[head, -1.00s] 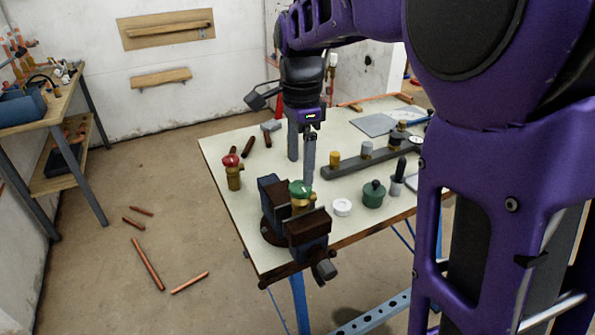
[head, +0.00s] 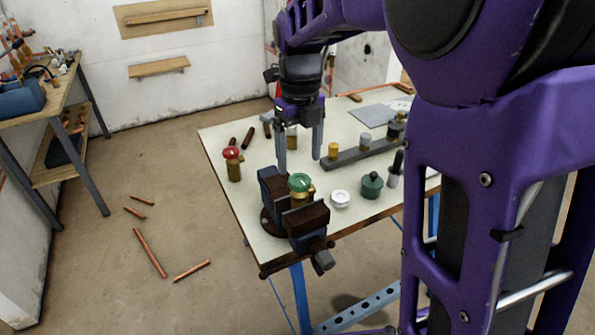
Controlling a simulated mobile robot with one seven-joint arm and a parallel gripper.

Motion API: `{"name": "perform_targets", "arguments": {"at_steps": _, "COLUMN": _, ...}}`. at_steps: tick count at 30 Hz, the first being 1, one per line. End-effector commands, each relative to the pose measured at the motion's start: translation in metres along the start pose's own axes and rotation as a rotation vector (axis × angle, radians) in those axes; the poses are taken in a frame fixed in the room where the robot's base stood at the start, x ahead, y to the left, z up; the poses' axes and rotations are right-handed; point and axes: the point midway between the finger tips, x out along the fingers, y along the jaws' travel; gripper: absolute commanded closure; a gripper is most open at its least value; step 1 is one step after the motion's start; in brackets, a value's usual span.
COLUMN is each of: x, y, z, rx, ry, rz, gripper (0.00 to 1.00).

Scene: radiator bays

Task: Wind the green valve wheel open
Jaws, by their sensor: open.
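The green valve wheel (head: 300,183) sits on a brass valve body (head: 300,196) held in the jaws of a bench vise (head: 306,217) at the table's near left corner. My gripper (head: 299,165) is open and empty, fingers pointing down. Its fingers appear above and behind the green wheel in the picture, one to each side of it, without visible contact. How far the fingertips are from the wheel in depth I cannot tell.
A red-wheeled brass valve (head: 232,164) stands left of the vise. A white round part (head: 340,199) and a dark green lidded pot (head: 371,187) stand to the right. A dark rack (head: 365,153) lies behind them. Copper pipes (head: 149,252) lie on the floor.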

Motion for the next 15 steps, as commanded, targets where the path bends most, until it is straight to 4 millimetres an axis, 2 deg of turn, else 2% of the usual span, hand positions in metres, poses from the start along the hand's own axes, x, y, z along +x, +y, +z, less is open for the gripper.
{"name": "perform_targets", "arguments": {"at_steps": 4, "x": 0.0000, "y": -0.0001, "z": 0.0000, "rx": 0.096, "ry": 0.000, "rz": 0.000, "gripper": 0.15}}
{"name": "perform_targets", "arguments": {"at_steps": 15, "x": 0.0027, "y": -0.0002, "z": -0.0001, "rx": 0.105, "ry": 0.000, "rz": 0.000, "gripper": 0.15}}
